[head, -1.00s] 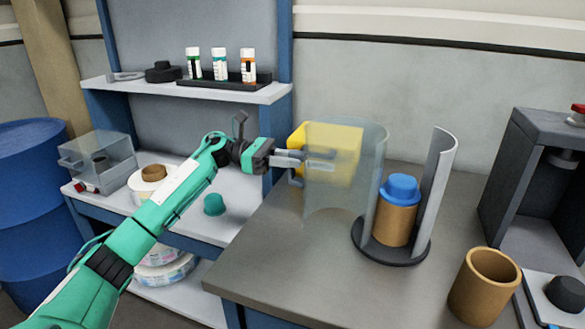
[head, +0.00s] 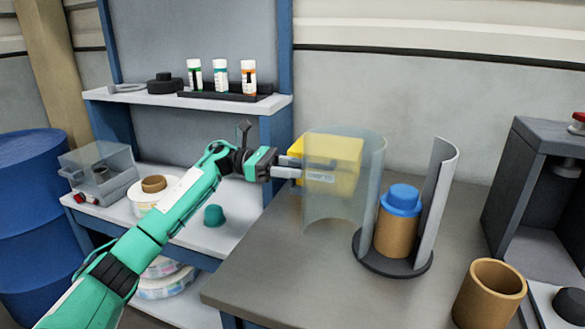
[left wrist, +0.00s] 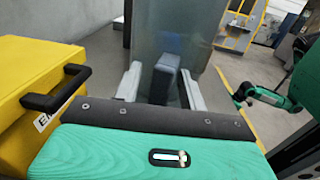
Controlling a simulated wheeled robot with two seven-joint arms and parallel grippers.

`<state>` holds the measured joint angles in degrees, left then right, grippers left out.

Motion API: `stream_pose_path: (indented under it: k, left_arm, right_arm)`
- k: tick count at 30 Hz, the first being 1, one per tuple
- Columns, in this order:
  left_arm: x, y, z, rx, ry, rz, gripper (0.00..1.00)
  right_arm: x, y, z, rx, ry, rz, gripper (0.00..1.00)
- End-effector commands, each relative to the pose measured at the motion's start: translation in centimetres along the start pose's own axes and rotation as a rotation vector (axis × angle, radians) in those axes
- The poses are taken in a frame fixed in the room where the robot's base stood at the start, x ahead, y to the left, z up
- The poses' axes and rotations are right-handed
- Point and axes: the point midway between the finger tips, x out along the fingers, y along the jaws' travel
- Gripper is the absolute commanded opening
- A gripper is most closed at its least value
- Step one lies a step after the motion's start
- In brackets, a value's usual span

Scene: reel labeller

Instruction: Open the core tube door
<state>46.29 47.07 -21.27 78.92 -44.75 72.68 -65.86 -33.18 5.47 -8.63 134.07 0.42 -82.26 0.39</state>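The core tube door (head: 345,205) is a clear curved panel. In the head view it stands swung out to the left of its round dark base (head: 364,262). A brown core (head: 397,234) with a blue cap (head: 403,197) stands on that base, before a grey curved back wall (head: 437,205). My left gripper (head: 297,166) is at the door's left edge. In the left wrist view a grey door handle (left wrist: 165,80) stands between its two fingers, with narrow gaps visible beside it. My right arm (left wrist: 270,97) shows small at the right; its fingers are too small to judge.
A yellow bin (head: 350,152) with a black handle (left wrist: 55,88) stands close behind the door and beside my left gripper. A hollow brown tube (head: 488,295) and a dark press (head: 535,205) stand at the right. The table's front left (head: 270,270) is clear.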

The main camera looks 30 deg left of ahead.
Motion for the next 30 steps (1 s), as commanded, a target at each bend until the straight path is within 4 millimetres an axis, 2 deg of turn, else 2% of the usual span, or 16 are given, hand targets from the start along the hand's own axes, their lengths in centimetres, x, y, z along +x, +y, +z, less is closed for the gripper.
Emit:
stream_pose_path:
  k: [6,10,24,30]
  left_arm:
    - [-0.2,0.0,0.0,0.0,0.0,0.001,0.42]
    - [-1.4,0.1,-0.1,-0.001,0.0,0.003,0.42]
    - [-11.2,0.1,-0.1,0.0,-0.001,0.003,0.42]
    - [-13.3,0.1,0.0,0.0,0.0,0.0,0.42]
  right_arm:
    - [0.0,0.0,0.0,0.0,-0.001,0.0,0.36]
    - [0.2,0.0,0.1,0.0,-0.003,0.0,0.36]
    - [-2.2,0.1,-0.3,0.0,0.026,0.001,0.36]
    - [-2.8,0.1,-0.4,0.001,0.036,0.001,0.36]
